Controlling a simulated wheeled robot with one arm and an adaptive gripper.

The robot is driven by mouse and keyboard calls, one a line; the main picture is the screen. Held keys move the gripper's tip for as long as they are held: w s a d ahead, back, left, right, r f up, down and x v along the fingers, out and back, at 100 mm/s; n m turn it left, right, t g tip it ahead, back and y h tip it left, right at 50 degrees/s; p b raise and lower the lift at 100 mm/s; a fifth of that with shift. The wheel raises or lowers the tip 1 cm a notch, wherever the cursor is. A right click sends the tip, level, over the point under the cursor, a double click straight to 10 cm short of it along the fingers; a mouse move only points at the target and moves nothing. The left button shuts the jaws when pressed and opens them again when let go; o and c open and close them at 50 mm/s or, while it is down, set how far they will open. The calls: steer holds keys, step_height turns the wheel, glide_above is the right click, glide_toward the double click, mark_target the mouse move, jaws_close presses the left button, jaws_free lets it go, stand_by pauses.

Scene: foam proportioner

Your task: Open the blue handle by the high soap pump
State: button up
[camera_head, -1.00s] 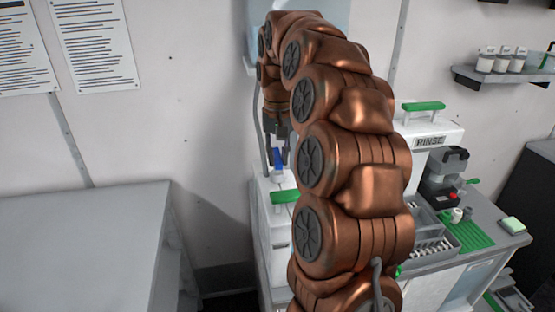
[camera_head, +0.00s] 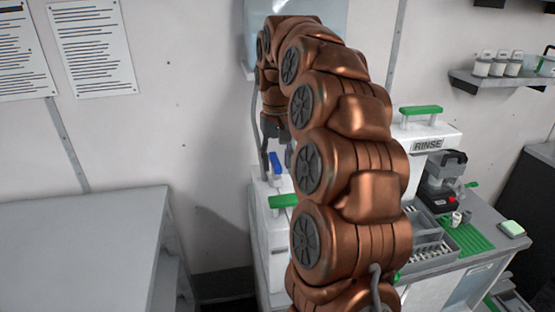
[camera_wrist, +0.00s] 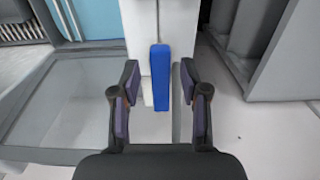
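The blue handle (camera_head: 276,163) is a small upright bar on top of the white machine at the back wall. In the wrist view the blue handle (camera_wrist: 160,74) stands in the gap between my fingers, with clear space on both sides. My gripper (camera_wrist: 159,80) is open, and neither finger touches the handle in that view. In the head view my gripper (camera_head: 275,148) points down at the handle, and my arm hides part of it and of the machine. How deep the handle sits between the fingers is hard to tell.
A green handle (camera_head: 284,201) sits in front of the blue one. Another green handle (camera_head: 421,110) tops the RINSE unit (camera_head: 428,146) on the right. A grey table (camera_head: 80,250) stands at the left. A pale blue container (camera_head: 330,12) hangs on the wall behind my arm.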

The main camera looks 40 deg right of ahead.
stand_by(0.4)
steer(key=m+p, duration=0.1)
steer(key=m, duration=0.1)
steer(key=shift+a+r+m+p, duration=0.15)
steer(key=shift+m+p, duration=0.15)
steer(key=shift+p, duration=0.1)
steer(key=m+p, duration=0.2)
steer(key=m, duration=0.1)
steer(key=shift+w+a+m+p, duration=0.2)
steer(key=shift+w+m+p, duration=0.1)
steer(key=shift+p, duration=0.1)
steer(key=shift+r+b, duration=1.55)
steer(key=shift+r, duration=2.15)
steer(key=s+a+f+n+g+b, duration=0.1)
steer(key=s+a+f+n+b, duration=0.4)
steer(key=s+a+f, duration=1.3)
steer(key=s+f+b, duration=0.1)
steer(key=s, duration=0.1)
steer(key=shift+s+a+n, duration=0.4)
